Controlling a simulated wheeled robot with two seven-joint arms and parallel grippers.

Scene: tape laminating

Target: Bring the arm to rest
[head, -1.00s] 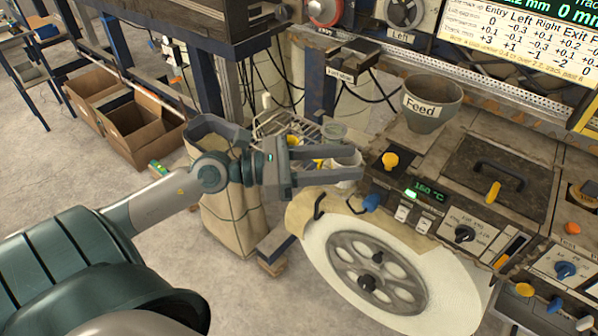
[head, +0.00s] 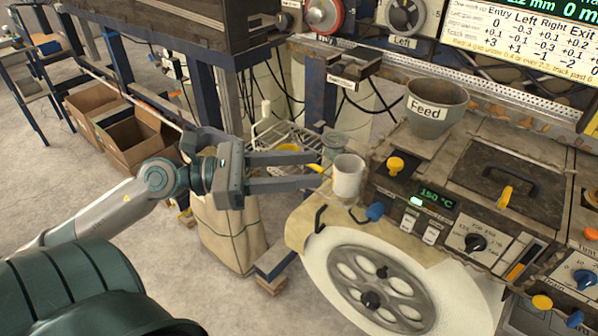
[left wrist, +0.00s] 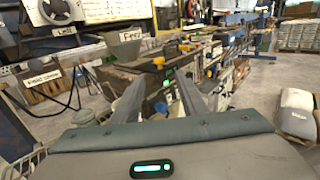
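My left gripper (head: 318,169) reaches in from the left in the head view. Its two grey fingers are apart, and nothing shows between them. It points right, with its fingertips just left of a white cup (head: 348,177) in the picture. Whether the lower fingertip touches the cup cannot be told. In the left wrist view the fingers (left wrist: 162,78) are also spread and empty, pointing towards the machine. My right gripper is in neither view.
The machine panel with a temperature display (head: 437,196) and the Feed hopper (head: 436,106) stand at right. A large white reel (head: 335,262) lies below the cup. A wire rack (head: 285,135), a tan sack (head: 228,236) and cardboard boxes (head: 150,160) are near the arm.

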